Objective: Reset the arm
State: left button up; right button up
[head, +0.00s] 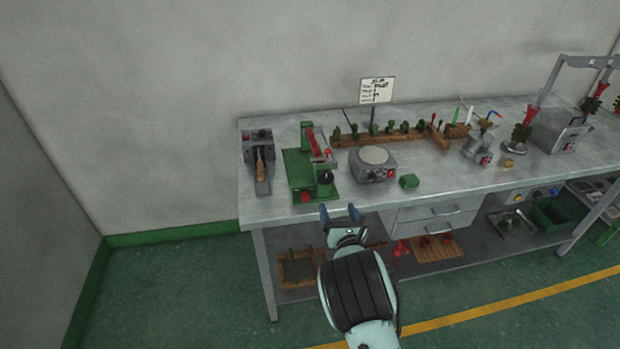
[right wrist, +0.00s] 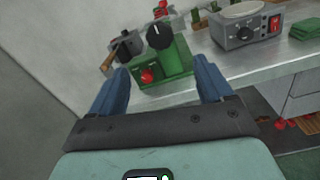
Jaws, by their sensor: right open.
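My right gripper (head: 339,214) shows in the head view in front of the near edge of the workbench, below the green machine. Its two blue fingers are apart with nothing between them; they also show spread in the right wrist view (right wrist: 160,88). The green machine (head: 297,160) with a red lever and black knob stands on the bench (head: 270,208) beyond the fingertips. In the right wrist view, the green machine (right wrist: 168,60) appears beyond and between the fingers, apart from them. My left gripper is in neither view.
On the bench stand a grey device with a wooden handle (head: 258,165), a round-topped grey unit (head: 373,165), a green block (head: 409,181) and a wooden rack (head: 378,137). A lower shelf holds wooden trays (head: 438,248). The floor at left (head: 170,290) is clear.

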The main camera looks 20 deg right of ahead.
jog(key=s+a+f+m+g+y, duration=0.15)
jog(key=s+f+m+g, duration=0.25)
jog(key=s+f+m, duration=0.45)
jog(key=s+a+f+m+g, duration=0.25)
jog(key=s+f+m, duration=0.2)
jog(key=f, duration=0.75)
jog(key=s+a+f+m+g+y, duration=0.1)
jog(key=s+a+f+m+g, duration=0.1)
jog(key=s+f+m+g, duration=0.6)
jog(key=s+a+f+m+g+y, duration=0.2)
jog(key=s+a+f+m, duration=0.1)
jog(key=s+a+m, duration=0.4)
jog(key=s+a+f+m+g+y, duration=0.2)
jog(key=s+a+m, duration=0.5)
jog(key=s, duration=0.4)
jog(key=shift+s+a+f+y, duration=0.15)
jog(key=shift+a+f+y, duration=0.35)
jog(key=shift+f, duration=0.45)
jog(key=shift+d, duration=0.1)
